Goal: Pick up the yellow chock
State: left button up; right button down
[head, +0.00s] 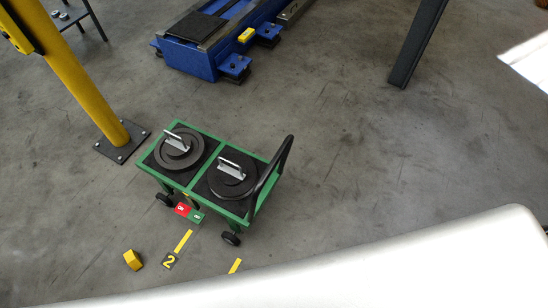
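A small yellow block (132,260), which looks like the yellow chock, lies on the grey floor at the lower left of the head view. It is in front of and to the left of the green cart, apart from it. Nothing covers it. Neither of my grippers shows in this view.
A green cart (150,174) with black wheels and a dark handle carries two dark discs (169,157) (223,187) with metal grips. A yellow post (90,95) stands on a dark base plate to the left. A blue machine (187,60) is at the back. Open floor lies right of the cart.

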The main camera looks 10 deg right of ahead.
aim_at(131, 257)
jog(key=z, duration=0.3)
jog(key=u, duration=1.95)
